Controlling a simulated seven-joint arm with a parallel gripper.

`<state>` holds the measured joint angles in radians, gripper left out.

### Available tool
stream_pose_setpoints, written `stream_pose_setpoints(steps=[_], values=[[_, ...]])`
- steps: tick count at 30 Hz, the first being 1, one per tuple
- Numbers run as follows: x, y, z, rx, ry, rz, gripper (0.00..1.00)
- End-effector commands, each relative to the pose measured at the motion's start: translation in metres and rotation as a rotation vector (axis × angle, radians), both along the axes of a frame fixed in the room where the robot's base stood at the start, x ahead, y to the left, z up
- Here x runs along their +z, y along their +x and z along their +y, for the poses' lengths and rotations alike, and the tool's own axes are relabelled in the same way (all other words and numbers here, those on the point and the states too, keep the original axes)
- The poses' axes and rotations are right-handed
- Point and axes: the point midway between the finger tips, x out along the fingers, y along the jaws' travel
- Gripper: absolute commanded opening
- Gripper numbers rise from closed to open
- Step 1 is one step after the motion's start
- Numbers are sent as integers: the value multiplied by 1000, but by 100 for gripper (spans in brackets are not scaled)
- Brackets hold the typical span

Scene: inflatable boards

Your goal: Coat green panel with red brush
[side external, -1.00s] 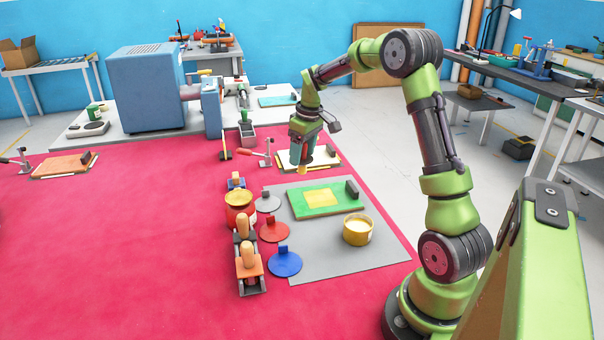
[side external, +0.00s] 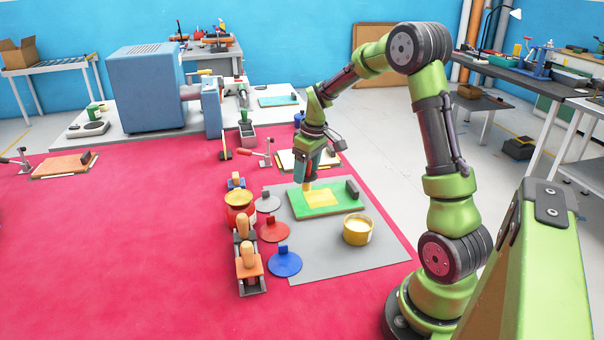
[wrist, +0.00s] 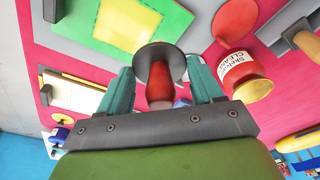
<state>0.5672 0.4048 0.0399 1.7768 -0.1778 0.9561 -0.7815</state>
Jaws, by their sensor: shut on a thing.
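The green panel (side external: 350,204) lies flat on a grey mat (side external: 345,268), with a yellow patch (side external: 324,199) on its middle. It also shows at the top of the wrist view (wrist: 84,22). My gripper (side external: 308,178) points down over the panel's far-left part. In the wrist view its teal fingers are shut on a red-handled brush (wrist: 160,90) with a dark round disc above the handle. The disc hides the brush's working end there. In the side view, a tan tip is close to the yellow patch; I cannot tell whether it touches.
A black block (side external: 352,189) is at the panel's right end. Grey, red (side external: 272,232) and blue discs (side external: 285,264) lie left, beside a labelled red pot (side external: 238,214) and orange-handled tools (side external: 249,262).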

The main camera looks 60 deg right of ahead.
Motion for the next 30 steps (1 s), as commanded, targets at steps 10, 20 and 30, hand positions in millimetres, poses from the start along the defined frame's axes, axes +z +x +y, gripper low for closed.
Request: stream_pose_setpoints(steps=[10,20,30], values=[[-33,0,0,0,2,2,37],[-53,-11,-12,-2,0,0,32],[-53,-33,-34,-2,0,1,32]])
